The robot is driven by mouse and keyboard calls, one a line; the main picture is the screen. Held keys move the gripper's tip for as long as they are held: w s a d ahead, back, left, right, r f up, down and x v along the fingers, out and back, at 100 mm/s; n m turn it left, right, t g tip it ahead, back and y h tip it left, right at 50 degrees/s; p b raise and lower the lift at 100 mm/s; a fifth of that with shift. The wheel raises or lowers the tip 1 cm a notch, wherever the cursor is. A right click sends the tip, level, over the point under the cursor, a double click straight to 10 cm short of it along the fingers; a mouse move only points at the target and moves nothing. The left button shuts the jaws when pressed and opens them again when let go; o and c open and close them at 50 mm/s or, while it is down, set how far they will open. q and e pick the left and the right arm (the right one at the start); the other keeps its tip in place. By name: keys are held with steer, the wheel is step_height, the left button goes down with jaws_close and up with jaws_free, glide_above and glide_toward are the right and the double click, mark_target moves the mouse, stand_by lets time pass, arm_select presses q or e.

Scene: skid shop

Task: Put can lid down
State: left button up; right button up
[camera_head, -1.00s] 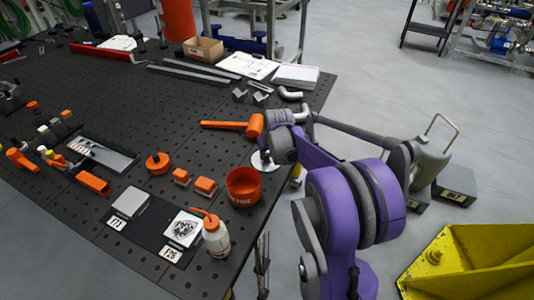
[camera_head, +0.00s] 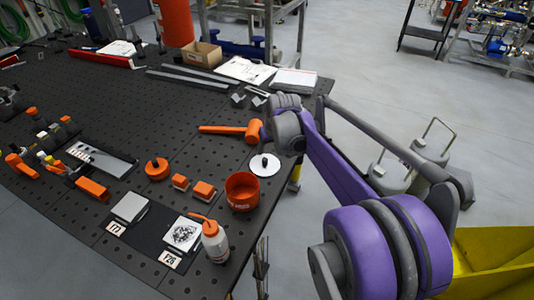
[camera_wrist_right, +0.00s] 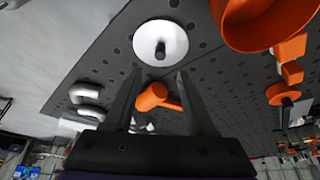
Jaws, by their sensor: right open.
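The can lid (camera_head: 268,169), a white disc with a dark knob, lies flat on the black perforated table near its right edge. It sits beside the open orange can (camera_head: 242,192), up and right of it. My right gripper (camera_wrist_right: 157,80) is open and empty in the right wrist view, with the lid (camera_wrist_right: 145,46) beyond its fingertips and apart from them. The orange can (camera_wrist_right: 268,28) shows at the top right of that view. In the head view my right wrist is above the lid in the picture, and its fingers cannot be made out. My left gripper is out of view.
An orange mallet (camera_head: 232,130) lies just beyond the lid. Orange blocks (camera_head: 203,190), a white bottle (camera_head: 215,243) and two plates stand near the can. Metal pieces and papers (camera_head: 245,69) lie farther back. Open floor is right of the table.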

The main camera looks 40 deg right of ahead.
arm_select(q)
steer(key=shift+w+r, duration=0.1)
arm_select(e)
steer(key=shift+v, duration=1.55)
